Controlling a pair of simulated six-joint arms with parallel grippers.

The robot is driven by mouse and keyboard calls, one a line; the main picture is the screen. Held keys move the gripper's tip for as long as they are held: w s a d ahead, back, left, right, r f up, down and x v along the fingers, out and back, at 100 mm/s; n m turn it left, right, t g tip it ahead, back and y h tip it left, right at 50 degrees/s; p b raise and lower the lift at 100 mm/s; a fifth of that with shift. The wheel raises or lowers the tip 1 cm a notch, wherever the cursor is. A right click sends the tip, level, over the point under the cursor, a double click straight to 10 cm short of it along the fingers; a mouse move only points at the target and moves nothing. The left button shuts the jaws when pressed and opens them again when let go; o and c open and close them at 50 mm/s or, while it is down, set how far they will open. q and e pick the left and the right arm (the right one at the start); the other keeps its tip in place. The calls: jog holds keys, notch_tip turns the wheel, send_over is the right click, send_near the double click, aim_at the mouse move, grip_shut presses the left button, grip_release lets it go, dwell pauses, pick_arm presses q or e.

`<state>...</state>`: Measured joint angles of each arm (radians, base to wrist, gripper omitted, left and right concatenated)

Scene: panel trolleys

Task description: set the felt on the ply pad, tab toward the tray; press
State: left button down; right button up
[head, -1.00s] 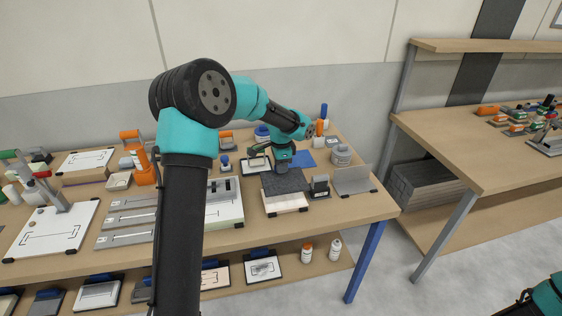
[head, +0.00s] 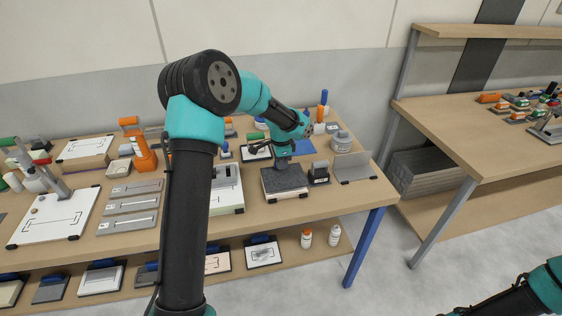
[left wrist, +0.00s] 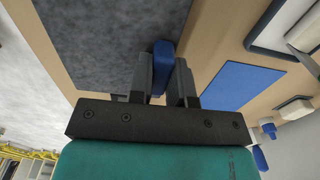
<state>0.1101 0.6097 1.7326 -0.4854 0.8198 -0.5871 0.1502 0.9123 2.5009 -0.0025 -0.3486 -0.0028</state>
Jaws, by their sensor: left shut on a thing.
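The felt (head: 286,180) is a dark grey speckled sheet over the ply pad (head: 290,197), whose pale front edge and black corners show beneath it. Whether the felt touches the pad everywhere I cannot tell. In the left wrist view the felt (left wrist: 100,40) fills the upper left. My left gripper (head: 284,163) is at the felt's far edge. In the left wrist view its fingers (left wrist: 161,78) are shut on a blue piece at that edge, which looks like the felt's tab. My right gripper is out of the frames; only my right arm shows at the lower right.
A dark block (head: 319,174) stands close to the right of the pad, with a grey angled plate (head: 354,167) beyond it. A blue sheet (left wrist: 232,85) lies past the gripper. A white-topped board (head: 227,190) stands close on the left. The table's front edge is near.

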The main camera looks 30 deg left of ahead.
pick_arm(q)
jog(key=shift+f, duration=1.25)
dwell(0.7)
jog(key=c, duration=1)
grip_release()
jog(key=shift+r, duration=0.15)
jog(key=shift+r, duration=3.85)
